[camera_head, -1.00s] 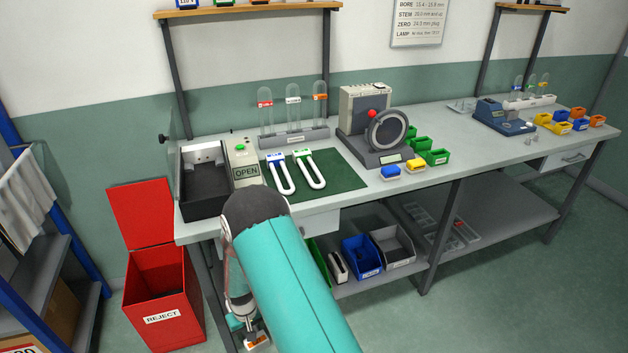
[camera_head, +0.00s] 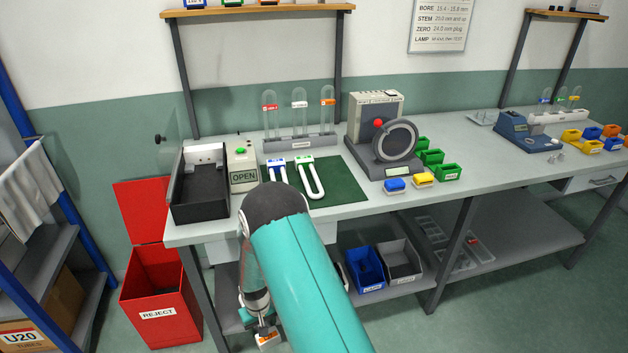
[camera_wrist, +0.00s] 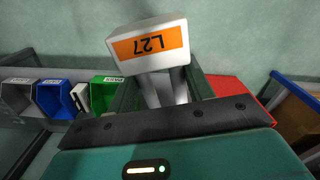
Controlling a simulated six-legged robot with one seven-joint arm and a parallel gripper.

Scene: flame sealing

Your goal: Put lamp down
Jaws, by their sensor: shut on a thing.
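My gripper (camera_wrist: 163,92) is shut on a lamp with a white base and an orange L27 label (camera_wrist: 150,46). In the wrist view two pale tube legs run from the base down between the fingers; their far end is hidden. In the head view the lamp's orange and white base (camera_head: 268,341) shows low beside my arm, below bench-top height and in front of the bench. Two U-shaped lamps, one blue-labelled (camera_head: 277,166) and one green-labelled (camera_head: 311,180), lie on the green mat (camera_head: 347,188). My arm hides part of the blue-labelled lamp.
A black open-topped box (camera_head: 199,194) stands left of the OPEN panel (camera_head: 242,168). A red REJECT bin (camera_head: 160,297) stands left of the bench. The mat's right part is bare.

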